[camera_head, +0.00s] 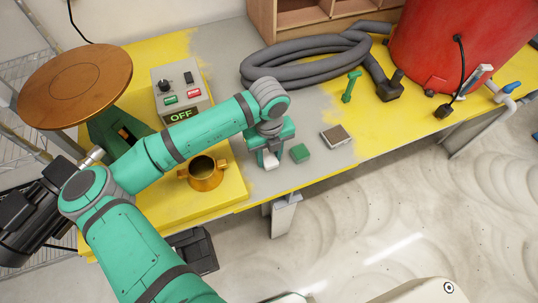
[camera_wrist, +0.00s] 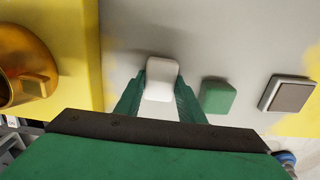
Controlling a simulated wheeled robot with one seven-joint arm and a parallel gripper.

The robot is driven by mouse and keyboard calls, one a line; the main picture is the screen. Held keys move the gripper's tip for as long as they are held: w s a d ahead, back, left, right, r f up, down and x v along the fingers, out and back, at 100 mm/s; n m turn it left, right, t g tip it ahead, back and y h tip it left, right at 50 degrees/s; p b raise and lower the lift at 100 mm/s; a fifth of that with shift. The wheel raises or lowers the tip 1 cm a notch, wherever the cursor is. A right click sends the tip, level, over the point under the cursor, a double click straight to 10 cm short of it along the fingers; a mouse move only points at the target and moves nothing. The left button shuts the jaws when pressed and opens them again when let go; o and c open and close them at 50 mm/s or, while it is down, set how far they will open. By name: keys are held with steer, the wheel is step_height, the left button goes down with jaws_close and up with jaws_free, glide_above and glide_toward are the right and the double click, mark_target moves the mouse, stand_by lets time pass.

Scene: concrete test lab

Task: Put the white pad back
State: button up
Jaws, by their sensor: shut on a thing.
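The white pad (camera_wrist: 161,78) is a small rounded block between the two fingers of my gripper (camera_wrist: 160,95) in the wrist view. My gripper is shut on it. In the head view the pad (camera_head: 271,159) shows below my gripper (camera_head: 268,152), low over the grey part of the bench near its front edge. I cannot tell whether the pad touches the bench. A green pad (camera_head: 300,152) lies just right of it, and a brown pad with a pale rim (camera_head: 335,135) lies farther right.
A brass two-handled cup (camera_head: 205,175) stands on a yellow block left of my gripper.

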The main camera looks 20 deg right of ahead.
mark_target(269, 157)
steer(key=o, duration=1.1)
steer(key=shift+f, duration=0.1)
step_height(269, 157, up, 12)
steer(key=shift+r, duration=0.2)
